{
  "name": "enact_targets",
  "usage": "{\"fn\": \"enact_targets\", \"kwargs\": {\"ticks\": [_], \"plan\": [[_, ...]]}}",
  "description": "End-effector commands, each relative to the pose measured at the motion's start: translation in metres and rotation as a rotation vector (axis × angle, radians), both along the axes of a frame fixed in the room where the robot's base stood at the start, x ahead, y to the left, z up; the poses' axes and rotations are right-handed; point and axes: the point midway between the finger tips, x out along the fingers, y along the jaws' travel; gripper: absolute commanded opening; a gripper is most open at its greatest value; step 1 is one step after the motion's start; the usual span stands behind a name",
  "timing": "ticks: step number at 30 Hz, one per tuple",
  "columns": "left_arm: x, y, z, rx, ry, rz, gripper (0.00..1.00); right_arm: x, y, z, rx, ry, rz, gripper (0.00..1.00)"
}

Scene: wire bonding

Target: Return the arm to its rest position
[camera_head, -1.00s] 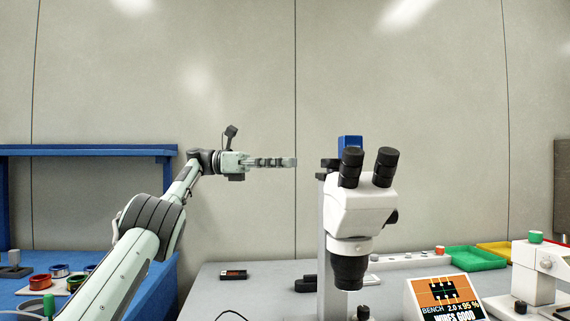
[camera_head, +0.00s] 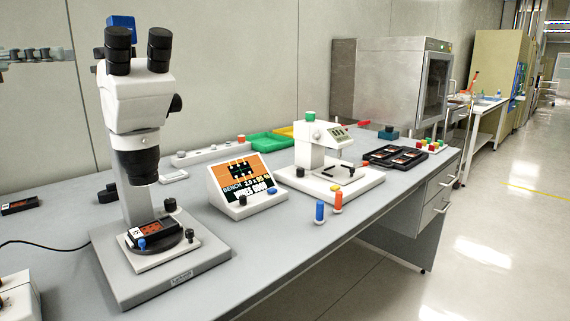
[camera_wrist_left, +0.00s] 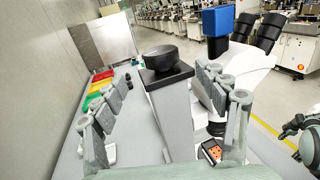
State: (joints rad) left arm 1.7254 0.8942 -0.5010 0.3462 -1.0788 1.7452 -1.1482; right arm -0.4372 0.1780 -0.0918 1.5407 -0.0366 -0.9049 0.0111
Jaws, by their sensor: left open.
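My left gripper (camera_head: 38,54) shows at the upper left edge of the head view, raised in front of the wall, with its fingers pointing right towards the microscope. In the left wrist view the gripper (camera_wrist_left: 163,82) has its two jointed fingers spread wide with nothing held between them. The microscope's grey post and black cap (camera_wrist_left: 168,66) appear beyond and between the fingers; I cannot tell the exact gap. The rest of the left arm is outside the head view. My right gripper is not seen in the head view.
The white microscope (camera_head: 138,95) stands on the grey bench (camera_head: 290,240), with a small device on its stage. A bench display (camera_head: 245,185), a white bonding machine (camera_head: 325,165), green tray (camera_head: 268,141) and black trays (camera_head: 395,157) stand further right. Open floor lies beyond the bench.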

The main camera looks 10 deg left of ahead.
Motion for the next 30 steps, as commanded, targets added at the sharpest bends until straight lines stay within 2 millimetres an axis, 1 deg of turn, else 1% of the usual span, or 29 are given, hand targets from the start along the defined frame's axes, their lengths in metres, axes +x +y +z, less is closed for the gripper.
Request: {"fn": "enact_targets", "kwargs": {"ticks": [2, 9, 15, 20, 30], "plan": [[0.007, -0.012, -0.002, 0.006, 0.002, -0.003, 0.73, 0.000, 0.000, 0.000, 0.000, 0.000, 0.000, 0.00], [0.032, -0.052, -0.001, 0.001, 0.001, -0.004, 0.73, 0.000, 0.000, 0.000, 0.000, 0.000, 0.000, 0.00], [0.048, -0.077, 0.000, -0.001, -0.001, -0.002, 0.73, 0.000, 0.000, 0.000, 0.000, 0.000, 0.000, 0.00], [0.054, -0.086, 0.000, -0.002, 0.000, -0.001, 0.73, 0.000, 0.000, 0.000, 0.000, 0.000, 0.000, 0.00], [0.054, -0.085, 0.000, -0.001, -0.001, 0.007, 0.73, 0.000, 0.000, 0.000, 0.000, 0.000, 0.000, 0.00]]}}
